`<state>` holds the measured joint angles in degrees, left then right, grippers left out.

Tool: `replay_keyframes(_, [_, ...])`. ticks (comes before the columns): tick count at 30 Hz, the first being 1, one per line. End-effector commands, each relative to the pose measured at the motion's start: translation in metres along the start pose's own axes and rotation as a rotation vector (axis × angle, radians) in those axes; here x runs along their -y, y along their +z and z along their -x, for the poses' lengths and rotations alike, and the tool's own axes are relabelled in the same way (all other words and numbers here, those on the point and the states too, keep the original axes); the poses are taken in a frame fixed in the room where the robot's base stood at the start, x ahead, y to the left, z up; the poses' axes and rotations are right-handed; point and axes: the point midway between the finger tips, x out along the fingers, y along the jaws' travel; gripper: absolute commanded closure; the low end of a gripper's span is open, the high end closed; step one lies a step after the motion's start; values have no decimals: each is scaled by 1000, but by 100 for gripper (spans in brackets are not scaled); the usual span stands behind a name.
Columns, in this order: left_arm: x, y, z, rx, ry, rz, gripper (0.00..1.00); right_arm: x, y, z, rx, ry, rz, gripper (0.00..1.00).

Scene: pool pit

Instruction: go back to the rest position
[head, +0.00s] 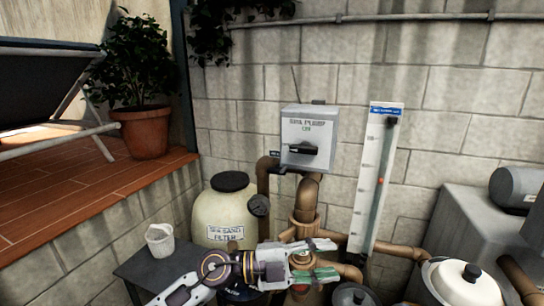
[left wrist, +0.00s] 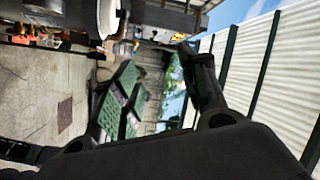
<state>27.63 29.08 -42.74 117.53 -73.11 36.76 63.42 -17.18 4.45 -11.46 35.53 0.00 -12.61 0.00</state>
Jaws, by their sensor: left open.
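My left gripper (head: 326,258) shows at the lower middle of the head view, its arm coming in from the lower left. Its two fingers point right and stand apart, with nothing seen between them. It appears in front of the brown pipes (head: 306,205) and hides part of them; I cannot tell the gap. Dark parts of the gripper fill the lower part of the left wrist view. My right gripper is not in view.
A cream sand filter (head: 222,207) stands behind my left arm. A grey switch box (head: 309,137) and a white gauge board (head: 376,180) are on the block wall. A small table (head: 142,268) holds a white cup (head: 160,240). A white lidded pot (head: 462,284) is at lower right.

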Motion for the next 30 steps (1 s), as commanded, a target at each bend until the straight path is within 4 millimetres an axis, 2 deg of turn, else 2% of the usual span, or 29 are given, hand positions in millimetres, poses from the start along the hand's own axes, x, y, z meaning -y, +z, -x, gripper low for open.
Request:
replay_keyframes(8, [53,0,17,43,-336,70,57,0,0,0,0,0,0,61])
replay_keyframes(15, [86,18,51,148,-597,153,57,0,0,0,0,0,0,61])
replay_keyframes(22, [99,47,97,299,-810,255,57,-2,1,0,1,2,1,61])
replay_keyframes(26, [97,66,126,403,-910,323,57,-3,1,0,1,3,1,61])
replay_keyframes(30, [86,87,158,527,-998,403,57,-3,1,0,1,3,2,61])
